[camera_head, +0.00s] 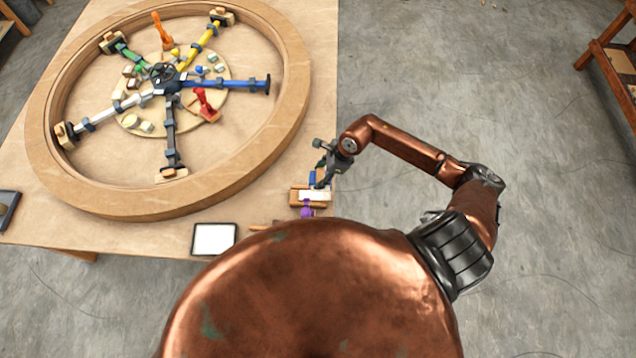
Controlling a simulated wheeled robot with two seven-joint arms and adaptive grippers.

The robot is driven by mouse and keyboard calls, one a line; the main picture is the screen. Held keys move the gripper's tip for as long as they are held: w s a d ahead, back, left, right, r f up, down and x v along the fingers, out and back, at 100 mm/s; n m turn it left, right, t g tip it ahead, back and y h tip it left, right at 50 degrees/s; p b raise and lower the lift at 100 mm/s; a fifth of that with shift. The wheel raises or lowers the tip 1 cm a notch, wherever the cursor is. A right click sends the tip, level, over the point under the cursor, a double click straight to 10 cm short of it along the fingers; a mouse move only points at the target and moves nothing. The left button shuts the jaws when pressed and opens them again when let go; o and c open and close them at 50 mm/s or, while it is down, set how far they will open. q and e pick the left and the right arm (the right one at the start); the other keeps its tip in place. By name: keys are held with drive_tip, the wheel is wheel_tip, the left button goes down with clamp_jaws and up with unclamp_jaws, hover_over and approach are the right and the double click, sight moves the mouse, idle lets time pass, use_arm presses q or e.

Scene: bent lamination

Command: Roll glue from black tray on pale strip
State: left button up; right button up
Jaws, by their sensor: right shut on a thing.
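A black tray (233,240) with a white surface inside lies near the table's front edge. To its right, by the table corner, a small wooden block (300,203) bears a pale strip (316,195). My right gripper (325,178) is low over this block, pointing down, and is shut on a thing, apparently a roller. A small blue part (312,178) shows beside the fingers; I cannot tell whether it belongs to the held thing. The fingers hide much of the held thing, and whether it touches the strip is unclear. My left gripper is not in view.
A large round wooden ring (290,120) with coloured clamp spokes fills much of the table (325,60). A purple object (306,211) sits at the block's near side. Another dark tray (8,205) lies at the left edge.

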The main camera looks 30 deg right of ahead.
idle(0.3)
wheel_tip(320, 180, down, 5)
drive_tip(key=b, duration=0.4)
drive_tip(key=shift+b, duration=0.35)
